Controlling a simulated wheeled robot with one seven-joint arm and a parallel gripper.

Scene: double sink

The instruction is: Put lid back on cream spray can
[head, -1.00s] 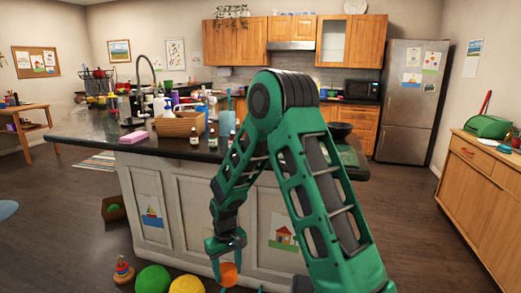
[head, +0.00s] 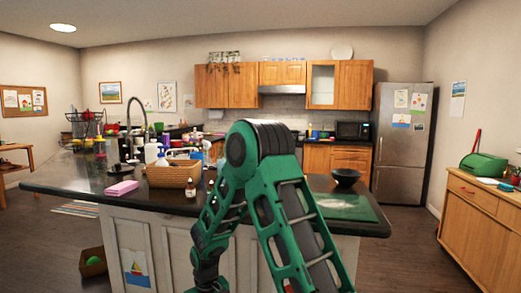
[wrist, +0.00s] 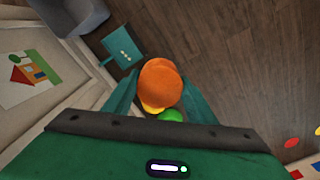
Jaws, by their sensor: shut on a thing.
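In the wrist view my gripper (wrist: 161,92) is shut on a rounded orange piece (wrist: 160,79), which looks like the lid. It is held between the two teal fingers, above the floor and beside the island's panelled side. In the head view the arm hangs down in front of the island and the fingers are below the picture's edge. I cannot surely pick out the cream spray can. Several bottles stand on the island, among them a white one (head: 162,157) behind a basket and a small dark one with a pale label (head: 190,188) in front.
The dark island countertop (head: 90,178) holds a wicker basket (head: 172,177), a pink sponge (head: 122,188), a tall faucet and a black bowl (head: 346,176). Open floor lies to the right.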

